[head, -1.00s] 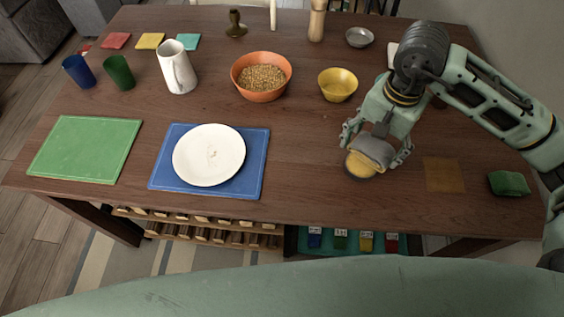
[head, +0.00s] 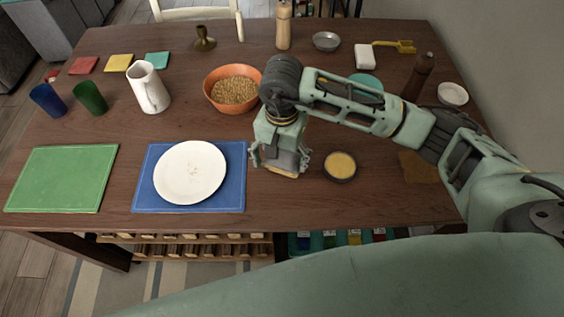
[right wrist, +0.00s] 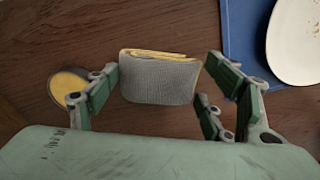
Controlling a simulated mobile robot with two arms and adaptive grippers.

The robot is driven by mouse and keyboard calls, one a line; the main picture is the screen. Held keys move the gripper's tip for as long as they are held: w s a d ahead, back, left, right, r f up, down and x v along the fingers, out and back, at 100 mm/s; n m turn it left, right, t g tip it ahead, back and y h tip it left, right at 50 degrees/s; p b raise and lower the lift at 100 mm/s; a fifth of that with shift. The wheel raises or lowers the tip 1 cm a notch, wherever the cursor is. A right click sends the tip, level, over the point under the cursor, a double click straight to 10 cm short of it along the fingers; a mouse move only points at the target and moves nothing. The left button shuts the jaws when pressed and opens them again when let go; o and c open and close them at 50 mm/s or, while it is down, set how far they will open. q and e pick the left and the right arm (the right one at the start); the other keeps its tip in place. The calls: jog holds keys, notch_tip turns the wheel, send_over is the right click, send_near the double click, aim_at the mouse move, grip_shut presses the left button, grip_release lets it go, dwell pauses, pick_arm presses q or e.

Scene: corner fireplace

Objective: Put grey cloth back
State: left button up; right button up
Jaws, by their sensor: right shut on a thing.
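The folded grey cloth (right wrist: 158,82) with yellow inner layers is between the fingers of my right gripper in the right wrist view. In the head view my right gripper (head: 279,165) is low over the table, just right of the blue mat. Only a yellowish edge of the cloth (head: 284,174) shows under the fingers there. I cannot tell whether the cloth touches the table. My left gripper is not in view.
A small dark dish with yellow contents (head: 340,166) is right of the gripper. A white plate (head: 190,172) lies on the blue mat (head: 240,198). An orange bowl (head: 231,88) stands behind. A brown square (head: 418,167) lies at the right. My arm hides the table's right part.

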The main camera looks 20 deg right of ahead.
aim_at(282, 166)
notch_tip(282, 166, down, 4)
jog(key=shift+s+r+p, duration=0.1)
jog(key=shift+r+p, duration=0.15)
jog(key=shift+p, duration=0.15)
jog(key=shift+f, duration=0.15)
jog(key=shift+f, duration=0.2)
jog(key=o, duration=1)
jog(key=shift+r, duration=0.1)
